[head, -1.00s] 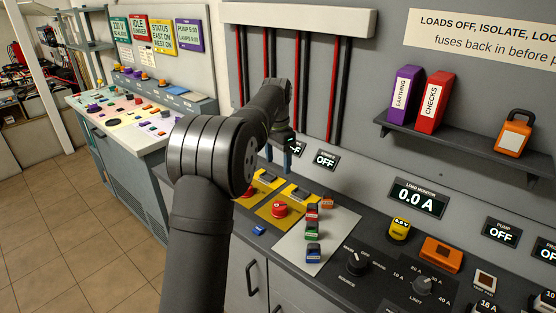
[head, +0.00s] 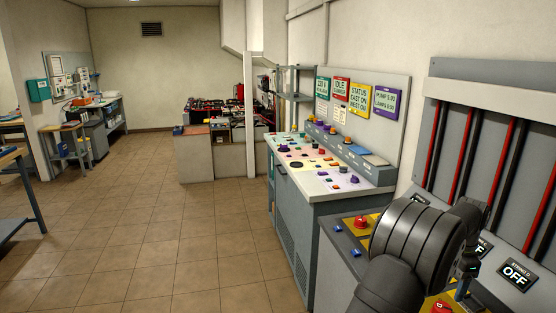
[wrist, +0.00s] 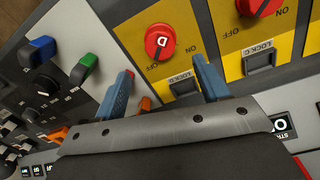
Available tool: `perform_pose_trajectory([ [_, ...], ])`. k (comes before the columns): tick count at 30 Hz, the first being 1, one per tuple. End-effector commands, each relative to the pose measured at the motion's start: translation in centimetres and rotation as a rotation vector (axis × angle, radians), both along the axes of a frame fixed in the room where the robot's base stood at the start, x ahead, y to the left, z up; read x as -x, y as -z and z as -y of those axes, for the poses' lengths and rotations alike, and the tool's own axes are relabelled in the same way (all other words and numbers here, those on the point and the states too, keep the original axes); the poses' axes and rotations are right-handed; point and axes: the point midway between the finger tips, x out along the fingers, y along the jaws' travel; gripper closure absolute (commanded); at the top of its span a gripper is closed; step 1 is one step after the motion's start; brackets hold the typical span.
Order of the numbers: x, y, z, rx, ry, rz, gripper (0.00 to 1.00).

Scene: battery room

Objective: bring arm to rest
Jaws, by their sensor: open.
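My gripper (wrist: 164,70) shows in the wrist view as two blue fingers spread apart with nothing held between them. It hangs over the yellow lock panel (wrist: 130,28) of the bench. Red knob D (wrist: 160,41) and the slot of lock D (wrist: 183,86) show between and beyond the fingertips. In the head view my arm is at the lower right, over the bench, and hides much of it; the fingers are mostly hidden there.
The head view shows a second console (head: 345,190) and open tiled floor (head: 150,230).

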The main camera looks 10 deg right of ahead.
Motion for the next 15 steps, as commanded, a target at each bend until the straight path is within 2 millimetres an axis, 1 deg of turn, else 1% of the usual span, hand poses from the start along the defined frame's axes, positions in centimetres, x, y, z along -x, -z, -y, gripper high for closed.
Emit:
perform_pose_trajectory([
  [1,0.1,1.1,0.0,-0.003,0.0,-0.001,0.32],
  [6,0.2,4.5,-0.1,-0.004,0.0,-0.002,0.32],
  [12,0.2,7.6,-0.1,-0.002,0.0,-0.002,0.32],
  [15,0.3,8.5,-0.1,-0.002,0.0,-0.001,0.32],
])
